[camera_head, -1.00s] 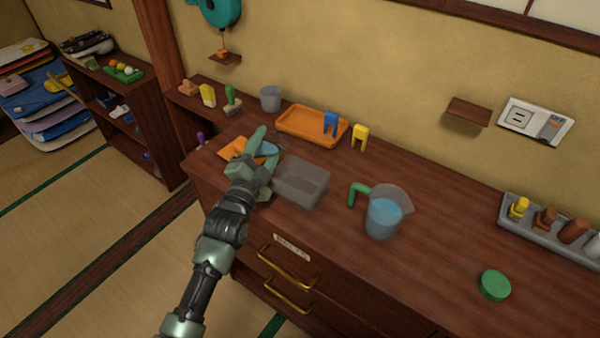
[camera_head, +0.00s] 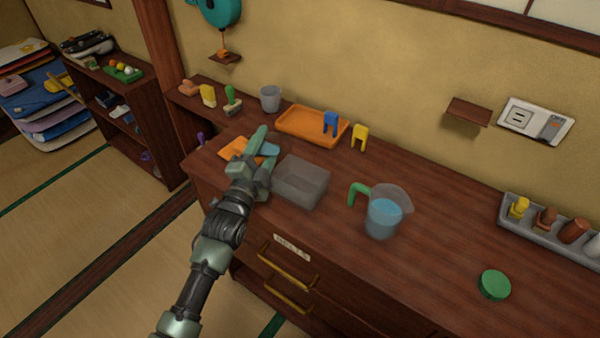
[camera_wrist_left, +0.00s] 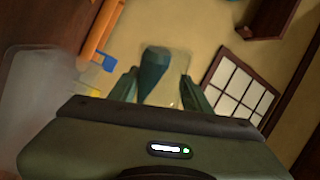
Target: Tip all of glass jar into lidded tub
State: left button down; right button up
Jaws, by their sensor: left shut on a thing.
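My left gripper (camera_head: 262,151) is shut on a see-through thing with blue in it, which I take for the glass jar (camera_head: 268,149). My fingers hide most of it. In the left wrist view a dark teal mass (camera_wrist_left: 153,76) shows between the two fingers, with a faint clear outline around it. The lidded tub seems to be the grey translucent box (camera_head: 301,183) just right of my gripper on the dresser top; no lid shows on it. A pale translucent wall, likely its side, shows at the left wrist view's left (camera_wrist_left: 38,85). My right gripper is not in view.
A clear jug (camera_head: 384,216) of blue liquid with a green handle stands right of the box. An orange tray (camera_head: 300,124), blue clip (camera_head: 331,122) and yellow clip (camera_head: 360,136) are behind. A green disc (camera_head: 494,285) lies front right. The dresser's middle right is clear.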

pick_arm(q)
jog(key=shift+m, duration=0.5)
jog(key=shift+s+d+r+m+h, duration=0.25)
jog(key=shift+d+r+m+h, duration=0.15)
jog(key=shift+d+m, duration=0.4)
jog(key=shift+f+m, duration=0.35)
jog(key=shift+m, duration=0.75)
dwell(0.5)
jog(key=shift+s+d+r+m+h, duration=0.15)
jog(key=shift+r+m+h, duration=0.2)
jog(key=shift+m, duration=0.55)
dwell(0.4)
